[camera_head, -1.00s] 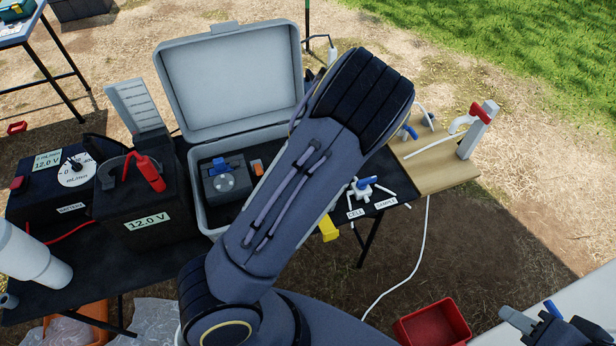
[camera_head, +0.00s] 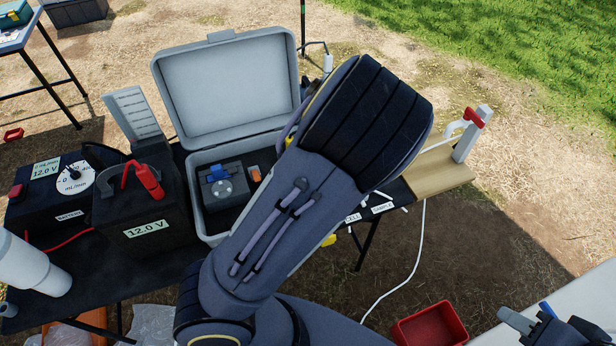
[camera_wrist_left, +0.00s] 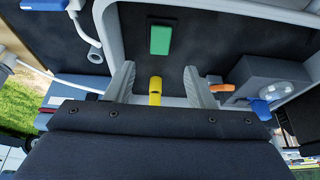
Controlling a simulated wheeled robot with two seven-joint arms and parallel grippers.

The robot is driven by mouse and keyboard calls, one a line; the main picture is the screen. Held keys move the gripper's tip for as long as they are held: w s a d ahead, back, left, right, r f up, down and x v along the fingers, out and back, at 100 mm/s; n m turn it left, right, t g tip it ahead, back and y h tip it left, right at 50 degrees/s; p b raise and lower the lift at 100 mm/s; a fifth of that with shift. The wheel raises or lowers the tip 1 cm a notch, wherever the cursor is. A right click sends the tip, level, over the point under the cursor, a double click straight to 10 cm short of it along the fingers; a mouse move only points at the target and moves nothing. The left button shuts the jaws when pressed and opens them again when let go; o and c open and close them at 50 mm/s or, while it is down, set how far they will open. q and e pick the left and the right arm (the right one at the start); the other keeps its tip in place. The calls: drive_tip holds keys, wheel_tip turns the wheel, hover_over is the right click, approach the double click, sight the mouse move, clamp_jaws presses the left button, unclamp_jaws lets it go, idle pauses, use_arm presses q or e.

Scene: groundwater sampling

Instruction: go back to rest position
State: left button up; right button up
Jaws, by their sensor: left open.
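My left arm reaches across the middle of the head view, and its gripper is hidden there behind the forearm. In the left wrist view my left gripper (camera_wrist_left: 158,88) is open, its two grey fingers apart. A yellow latch (camera_wrist_left: 155,91) on the grey case shows between the fingers; I cannot tell whether they touch it. My right gripper (camera_head: 540,325) is at the lower right corner of the head view, partly cut off, beside a blue piece; its jaw state is unclear.
The open grey case (camera_head: 226,88) stands on the black table (camera_head: 95,285) beside a 12.0 V battery (camera_head: 147,215). A green block (camera_wrist_left: 160,39) lies inside the case. A wooden board (camera_head: 440,178) with a red-handled tap is at right. A red bin (camera_head: 432,325) is below.

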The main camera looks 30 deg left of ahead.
idle(0.4)
use_arm(q)
drive_tip(key=s+d+r+m+g+h, duration=0.1)
drive_tip(key=s+d+r+m+h, duration=0.1)
drive_tip(key=s+d+r+h, duration=0.45)
drive_tip(key=s+a+r+m+t, duration=0.1)
drive_tip(key=s+r+m+t, duration=0.2)
drive_tip(key=s+r+m, duration=0.3)
drive_tip(key=s+r+h, duration=0.1)
drive_tip(key=s+r, duration=0.4)
drive_tip(key=s, duration=0.2)
drive_tip(key=shift+s+a+t, duration=0.3)
drive_tip(key=shift+a, duration=0.05)
